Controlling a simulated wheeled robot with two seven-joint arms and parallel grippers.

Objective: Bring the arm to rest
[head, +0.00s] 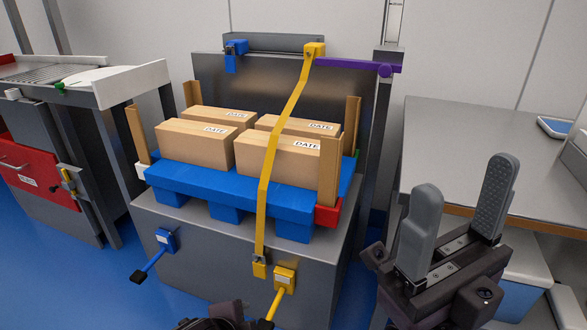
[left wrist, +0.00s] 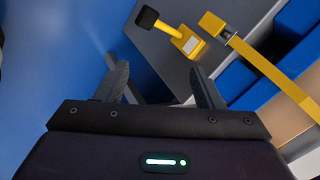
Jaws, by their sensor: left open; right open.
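My right gripper (head: 462,195) is open and empty at the right of the head view, its two grey fingers pointing up in front of the grey bench. My left gripper shows only as a dark part at the bottom edge of the head view. In the left wrist view my left gripper (left wrist: 160,78) is open, with nothing between its fingers. A yellow lever (left wrist: 185,40) with a black knob lies beyond its fingertips, apart from them. The lever's yellow mount (head: 285,279) shows in the head view on the grey stand's front.
A blue pallet (head: 240,193) on the grey stand (head: 230,262) bears several boxes. A yellow strap (head: 265,190) crosses them down to the front. A blue lever (head: 155,258) sits left, a purple bar (head: 345,66) above. The grey bench (head: 450,135) stands right.

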